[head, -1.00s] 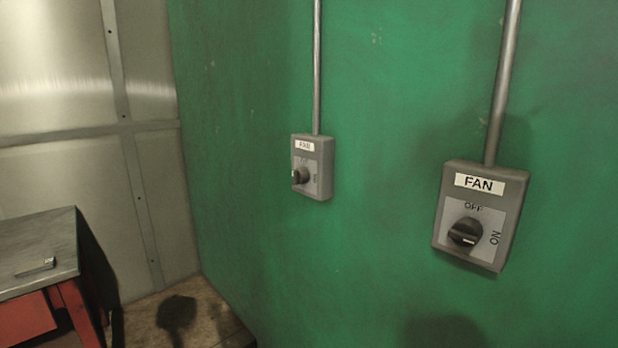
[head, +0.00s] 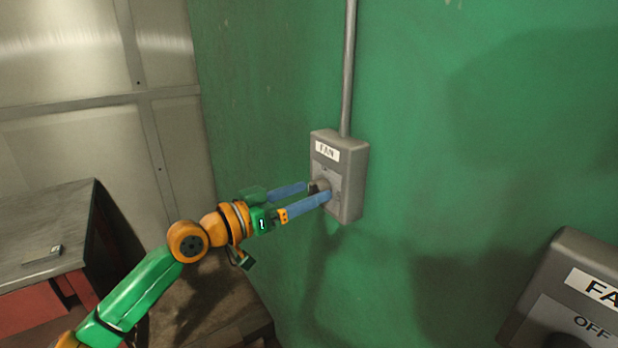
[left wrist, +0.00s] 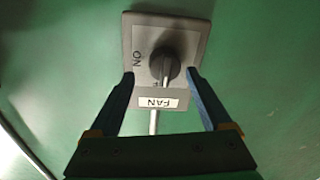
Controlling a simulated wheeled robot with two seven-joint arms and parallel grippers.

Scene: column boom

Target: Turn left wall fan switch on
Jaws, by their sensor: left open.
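The left wall fan switch (head: 352,163) is a grey box with a white FAN label on the green wall. Its dark round knob (head: 320,187) is partly hidden by my fingers in the head view. In the left wrist view the knob (left wrist: 165,66) shows whole, with its pale pointer towards the FAN label, where OFF is partly readable; ON is to the side. My left gripper (head: 315,192) is open, its two blue fingers on either side of the knob. In the left wrist view there are gaps between the fingers (left wrist: 165,82) and the knob. My right gripper is not in view.
A second fan switch (head: 570,290) is on the wall at the lower right, cut off by the frame. A conduit (head: 348,70) runs up from the left switch. A red cabinet with a grey top (head: 50,225) stands at the left.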

